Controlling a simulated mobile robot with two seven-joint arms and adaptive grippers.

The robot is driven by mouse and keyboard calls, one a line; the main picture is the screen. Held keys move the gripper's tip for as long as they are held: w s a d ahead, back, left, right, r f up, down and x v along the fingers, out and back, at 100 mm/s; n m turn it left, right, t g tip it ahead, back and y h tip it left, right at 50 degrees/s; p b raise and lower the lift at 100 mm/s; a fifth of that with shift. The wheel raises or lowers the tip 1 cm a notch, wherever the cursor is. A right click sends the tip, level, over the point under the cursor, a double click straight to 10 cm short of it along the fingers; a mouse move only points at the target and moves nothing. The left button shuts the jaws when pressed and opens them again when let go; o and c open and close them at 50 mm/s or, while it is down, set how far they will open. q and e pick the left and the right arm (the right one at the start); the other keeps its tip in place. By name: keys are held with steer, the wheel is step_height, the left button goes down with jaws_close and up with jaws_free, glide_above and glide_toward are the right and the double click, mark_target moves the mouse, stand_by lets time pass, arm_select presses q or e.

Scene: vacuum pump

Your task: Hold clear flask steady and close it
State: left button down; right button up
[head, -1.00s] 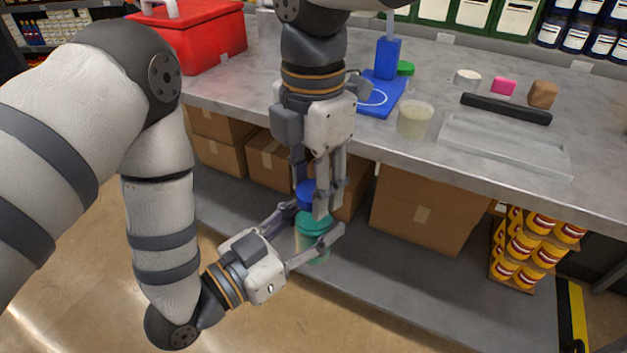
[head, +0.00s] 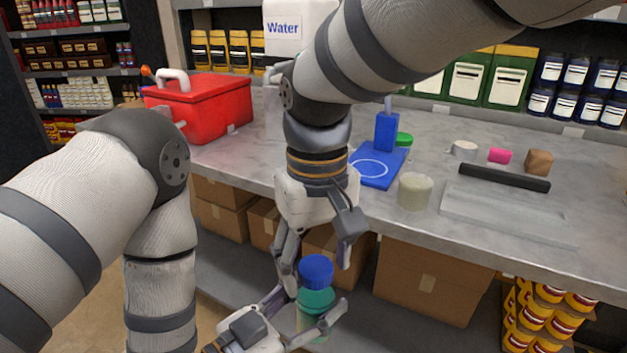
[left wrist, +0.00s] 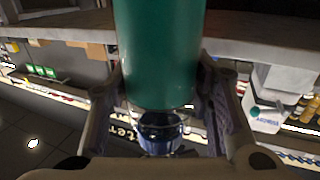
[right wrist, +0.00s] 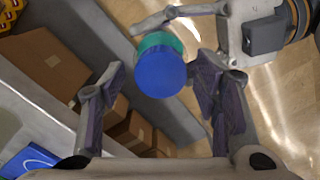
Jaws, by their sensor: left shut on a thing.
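The clear flask (head: 306,322) is upright, with a teal collar (head: 316,300) and a blue cap (head: 316,271) on top. My left gripper (head: 308,312) is shut around the flask below the collar, in front of the bench. In the left wrist view the teal part (left wrist: 160,55) fills the middle between the fingers, with clear glass under it. My right gripper (head: 316,262) is open above the flask, its fingers spread to either side of the blue cap. The right wrist view shows the cap (right wrist: 160,73) beyond the empty fingers (right wrist: 160,95). Whether the cap is fully seated cannot be told.
The grey bench (head: 400,225) holds a red cooler (head: 212,105), a blue stand (head: 385,150), a pale cup (head: 415,191), a black bar (head: 505,178) and a clear tray (head: 510,215). Cardboard boxes (head: 430,280) sit on the lower shelf behind the grippers.

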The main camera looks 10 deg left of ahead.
steer(key=shift+r, duration=2.35)
steer(key=shift+c, duration=0.3)
steer(key=shift+s+a+r+n, duration=0.15)
steer(key=shift+r+n, duration=0.15)
steer(key=shift+n, duration=0.5)
step_height(320, 180, up, 2)
steer(key=n, duration=0.4)
steer(key=shift+r+n, duration=0.15)
steer(key=shift+n, duration=0.15)
steer(key=shift+w+d+r+n, duration=0.2)
steer(key=shift+r+n, duration=0.05)
steer(key=shift+n, duration=0.35)
